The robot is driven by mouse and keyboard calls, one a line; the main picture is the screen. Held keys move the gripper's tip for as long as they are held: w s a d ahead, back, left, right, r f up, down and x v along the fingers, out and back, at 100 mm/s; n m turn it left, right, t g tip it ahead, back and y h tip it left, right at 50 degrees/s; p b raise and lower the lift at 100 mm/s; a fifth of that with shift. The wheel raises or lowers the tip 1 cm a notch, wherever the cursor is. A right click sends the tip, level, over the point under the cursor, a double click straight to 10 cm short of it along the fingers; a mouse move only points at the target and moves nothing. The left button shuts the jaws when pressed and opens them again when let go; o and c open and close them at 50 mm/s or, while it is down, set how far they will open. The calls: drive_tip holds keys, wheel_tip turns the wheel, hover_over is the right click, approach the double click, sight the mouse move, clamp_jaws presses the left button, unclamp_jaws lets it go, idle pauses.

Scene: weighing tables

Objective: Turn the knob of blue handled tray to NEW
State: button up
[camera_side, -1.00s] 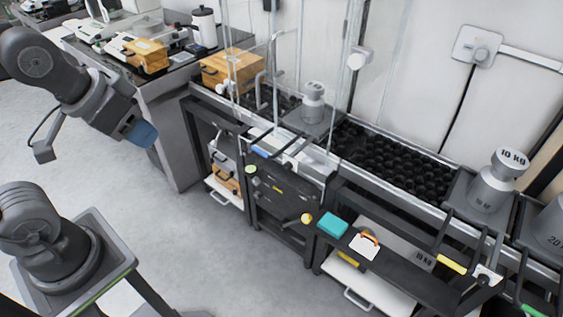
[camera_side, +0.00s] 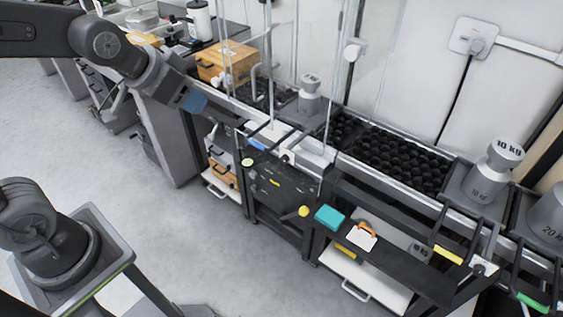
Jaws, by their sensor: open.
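The blue handle (camera_side: 257,144) shows at the left front edge of a tray in the middle of the rack. A small pale round knob (camera_side: 247,162) sits just below it on the dark front. Its markings, including NEW, are too small to read. My gripper (camera_side: 193,103) has blue fingertips and is open and empty. It is up and left of the blue handle in the picture, apart from it, in front of the wooden box. The gap between its fingers is hard to make out from here.
A yellow knob (camera_side: 303,211) and a teal block (camera_side: 329,217) are right of the pale knob. A yellow handle (camera_side: 448,255) and a green handle (camera_side: 533,303) are farther right. Upright clear panels rise behind the tray. A wooden box (camera_side: 228,62) stands behind my gripper. The floor (camera_side: 205,245) in front is clear.

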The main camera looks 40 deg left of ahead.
sight(283, 161)
drive_tip(key=w+a+f+m+t, duration=0.1)
drive_tip(key=w+f+m+t, duration=0.15)
drive_tip(key=w+f, duration=0.75)
drive_tip(key=w+f+m+t, duration=0.1)
drive_tip(key=w+f+t, duration=0.2)
drive_tip(key=w+f, duration=0.65)
wheel_tip(283, 161, down, 11)
drive_tip(key=w+m+t, duration=0.2)
drive_tip(key=w+t, duration=0.1)
drive_tip(key=s+f+m+t, duration=0.2)
drive_tip(key=s+f, duration=0.5)
drive_tip(key=f, duration=0.4)
drive_tip(key=w, duration=1.3)
drive_tip(key=shift+w+a+r, duration=0.1)
drive_tip(key=shift+w+a, duration=0.1)
drive_tip(key=shift+c, duration=0.3)
drive_tip(key=c, duration=0.9)
drive_tip(key=shift+n, duration=0.25)
